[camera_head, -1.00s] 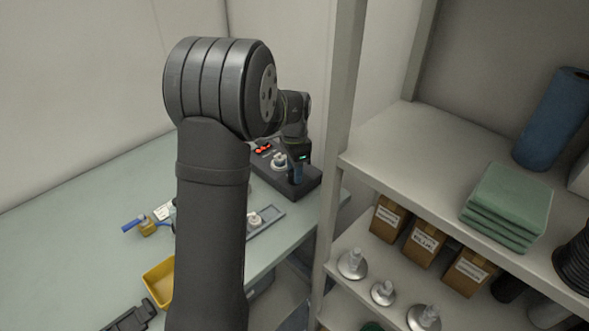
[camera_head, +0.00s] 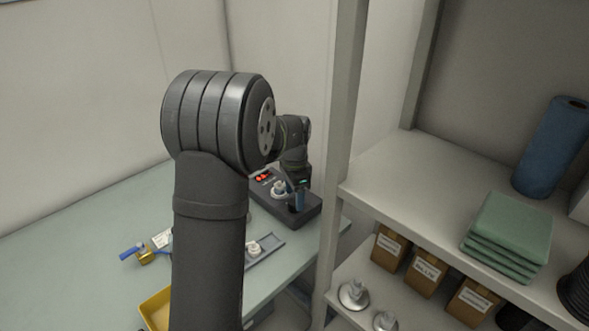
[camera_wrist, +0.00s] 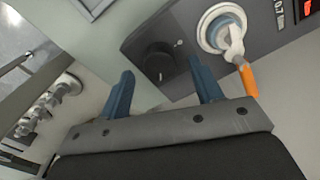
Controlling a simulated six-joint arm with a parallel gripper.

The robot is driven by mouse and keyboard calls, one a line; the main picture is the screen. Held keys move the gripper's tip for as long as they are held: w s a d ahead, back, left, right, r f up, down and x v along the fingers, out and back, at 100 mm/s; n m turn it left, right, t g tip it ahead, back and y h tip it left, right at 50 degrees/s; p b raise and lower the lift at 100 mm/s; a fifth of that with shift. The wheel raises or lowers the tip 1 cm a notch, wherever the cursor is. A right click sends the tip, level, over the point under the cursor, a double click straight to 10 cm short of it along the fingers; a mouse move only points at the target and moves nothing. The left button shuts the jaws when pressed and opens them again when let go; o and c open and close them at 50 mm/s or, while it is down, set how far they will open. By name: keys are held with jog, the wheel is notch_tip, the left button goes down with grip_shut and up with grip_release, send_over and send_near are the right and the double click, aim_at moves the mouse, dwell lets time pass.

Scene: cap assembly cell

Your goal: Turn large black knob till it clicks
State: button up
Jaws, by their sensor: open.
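The large black knob (camera_wrist: 158,60) is on the grey face of the control box in the wrist view. My gripper (camera_wrist: 158,69) is open, with one blue finger on each side of the knob in the picture. Whether the fingers touch it or reach down around it, I cannot tell. In the head view my gripper (camera_head: 299,200) is at the right end of the control box (camera_head: 262,199), and the knob is hidden there.
A white round fitting with a grey-blue centre (camera_wrist: 222,28) and an orange-tipped part (camera_wrist: 248,80) sit close to the right finger. Red displays (camera_head: 263,177) are on the box. A shelf post (camera_head: 338,150) stands just right of the box. A grey tray (camera_head: 264,250) lies in front.

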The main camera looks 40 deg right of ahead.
aim_at(294, 201)
notch_tip(294, 201, up, 16)
dwell(0.3)
dwell(0.5)
notch_tip(294, 201, down, 17)
jog(key=shift+f, duration=0.2)
dwell(0.4)
jog(key=shift+r, duration=0.1)
jog(key=n, duration=0.4)
jog(key=shift+n, duration=0.3)
jog(key=n, duration=0.4)
jog(key=shift+n, duration=0.3)
jog(key=n, duration=0.4)
jog(key=shift+n, duration=2.9)
